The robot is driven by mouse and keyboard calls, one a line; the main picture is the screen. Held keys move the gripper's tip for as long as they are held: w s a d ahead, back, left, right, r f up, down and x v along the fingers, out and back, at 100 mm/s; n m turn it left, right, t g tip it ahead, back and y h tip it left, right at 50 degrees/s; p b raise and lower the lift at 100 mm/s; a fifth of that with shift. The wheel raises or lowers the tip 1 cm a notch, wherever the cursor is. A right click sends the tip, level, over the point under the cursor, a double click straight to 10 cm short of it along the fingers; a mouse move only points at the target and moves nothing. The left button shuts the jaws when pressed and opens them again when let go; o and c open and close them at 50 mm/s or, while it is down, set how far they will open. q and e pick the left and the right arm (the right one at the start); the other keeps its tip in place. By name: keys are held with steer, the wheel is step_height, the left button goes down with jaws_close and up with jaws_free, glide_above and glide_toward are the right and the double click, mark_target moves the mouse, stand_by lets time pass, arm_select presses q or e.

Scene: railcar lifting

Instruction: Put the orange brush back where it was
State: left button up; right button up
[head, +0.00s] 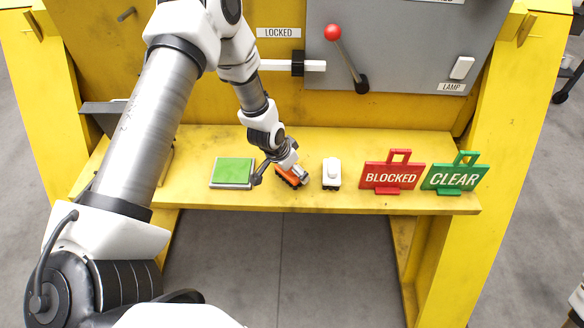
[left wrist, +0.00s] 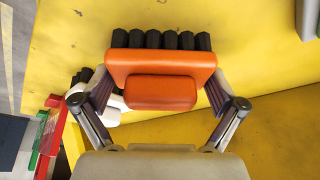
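The orange brush (head: 291,177) is at the front middle of the yellow shelf, partly hidden by my left gripper (head: 283,166). In the left wrist view the brush (left wrist: 160,93) shows its orange block and a row of black bristles at the far side. The fingers of my left gripper (left wrist: 160,95) lie against both ends of the block, shut on it. I cannot tell whether the brush touches the shelf. My right gripper is not in view.
On the yellow shelf (head: 330,147), a green pad (head: 233,171) lies left of the brush. A white object (head: 332,175), a red BLOCKED sign (head: 391,177) and a green CLEAR sign (head: 455,178) stand to its right. A red-knobbed lever (head: 346,60) is on the panel behind.

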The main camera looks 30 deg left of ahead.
arm_select(q)
steer(key=shift+r+p, duration=0.35)
steer(key=shift+r, duration=0.1)
steer(key=p+v, duration=0.6)
steer(key=v, duration=0.5)
steer(key=s+d+f+n+g, duration=0.1)
steer(key=s+d+f, duration=0.2)
steer(key=s, duration=0.5)
steer(key=s+d+f+n+g, duration=0.1)
steer(key=s+d+f+g, duration=0.1)
steer(key=s+f, duration=0.3)
steer(key=s+d+f+n+g+y, duration=0.1)
steer(key=s+d+f, duration=0.3)
steer(key=s, duration=0.8)
steer(key=shift+f, duration=0.2)
steer(key=shift+d, duration=0.15)
steer(key=shift+w, duration=0.1)
